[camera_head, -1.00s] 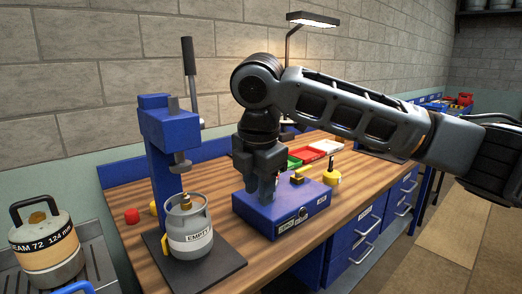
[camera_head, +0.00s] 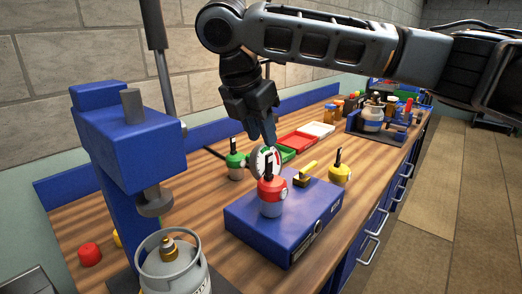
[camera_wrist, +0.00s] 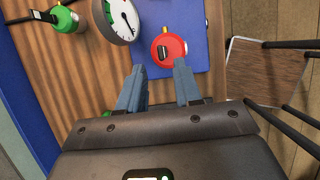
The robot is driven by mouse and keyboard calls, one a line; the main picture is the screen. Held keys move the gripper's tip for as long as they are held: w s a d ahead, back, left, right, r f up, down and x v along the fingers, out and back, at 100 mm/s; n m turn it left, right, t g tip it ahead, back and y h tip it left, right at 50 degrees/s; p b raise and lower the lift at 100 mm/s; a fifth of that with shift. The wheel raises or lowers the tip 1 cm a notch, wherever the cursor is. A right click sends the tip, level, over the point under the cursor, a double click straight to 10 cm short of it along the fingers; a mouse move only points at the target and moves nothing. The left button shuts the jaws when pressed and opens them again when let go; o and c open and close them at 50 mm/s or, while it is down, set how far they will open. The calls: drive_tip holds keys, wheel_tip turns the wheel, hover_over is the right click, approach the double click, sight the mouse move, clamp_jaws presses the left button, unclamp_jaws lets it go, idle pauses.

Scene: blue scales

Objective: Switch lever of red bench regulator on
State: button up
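The red bench regulator (camera_head: 271,197) stands upright on the blue box on the bench, with a grey band and a dark lever (camera_head: 268,166) on top. A round white-faced gauge (camera_head: 263,160) is beside it. In the wrist view the red regulator (camera_wrist: 168,48) lies just beyond the fingertips, with the gauge (camera_wrist: 124,20) to its left. My gripper (camera_head: 266,137) points down above and behind the regulator. In the wrist view my gripper (camera_wrist: 157,75) has its fingers apart and nothing between them. The lever's exact setting is hard to tell.
A green regulator (camera_head: 236,160) and a yellow one (camera_head: 339,174) stand nearby. The blue box (camera_head: 303,222) also bears a yellow-handled valve (camera_head: 304,174). A blue press (camera_head: 125,130) and a grey gas cylinder (camera_head: 173,267) stand at left. Coloured trays (camera_head: 296,142) lie behind.

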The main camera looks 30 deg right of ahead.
sight(268, 154)
drive_tip(key=x, duration=0.7)
drive_tip(key=shift+f+p, duration=0.2)
drive_tip(key=shift+p, duration=0.15)
drive_tip(key=shift+c, duration=0.4)
clamp_jaws()
